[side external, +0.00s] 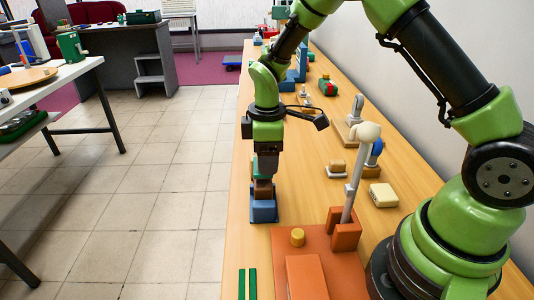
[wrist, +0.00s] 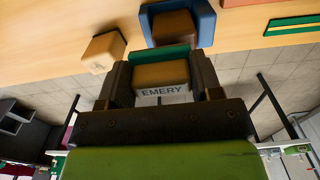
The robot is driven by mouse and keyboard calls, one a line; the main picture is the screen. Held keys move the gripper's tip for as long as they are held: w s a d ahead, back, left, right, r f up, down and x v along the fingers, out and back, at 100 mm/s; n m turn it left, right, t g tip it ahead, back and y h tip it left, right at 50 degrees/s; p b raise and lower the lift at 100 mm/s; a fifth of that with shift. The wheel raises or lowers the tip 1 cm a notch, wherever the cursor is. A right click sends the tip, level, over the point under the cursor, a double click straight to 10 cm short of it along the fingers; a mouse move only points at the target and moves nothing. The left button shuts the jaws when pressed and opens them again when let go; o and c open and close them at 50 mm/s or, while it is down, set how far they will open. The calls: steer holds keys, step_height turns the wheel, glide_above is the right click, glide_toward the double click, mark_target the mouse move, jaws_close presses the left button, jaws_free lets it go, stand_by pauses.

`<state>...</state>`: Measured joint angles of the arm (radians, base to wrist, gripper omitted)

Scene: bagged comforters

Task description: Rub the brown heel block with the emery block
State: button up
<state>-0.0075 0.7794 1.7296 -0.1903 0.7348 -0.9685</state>
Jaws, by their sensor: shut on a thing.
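My gripper (side external: 266,165) is shut on the emery block and points down at the table. In the wrist view the emery block (wrist: 162,75) sits between the dark fingers, tan with a green layer and an "EMERY" label. The brown heel block (side external: 262,189) rests in a blue holder (side external: 263,212) below my gripper. In the wrist view the brown heel block (wrist: 173,26) and blue holder (wrist: 206,22) show just past the emery block's green side. I cannot tell whether the emery block touches the heel block.
Green strips (side external: 247,284) lie at the front. A cream block (side external: 383,195) and a small tan block (side external: 337,167) are to the right. The table's left edge is close.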

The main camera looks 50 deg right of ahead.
mark_target(268, 187)
steer(key=shift+f, duration=0.9)
stand_by(0.3)
steer(key=shift+s+a, duration=1.25)
stand_by(0.5)
steer(key=shift+w+d, duration=1.2)
steer(key=shift+d, duration=0.05)
stand_by(0.5)
steer(key=shift+r, duration=2.5)
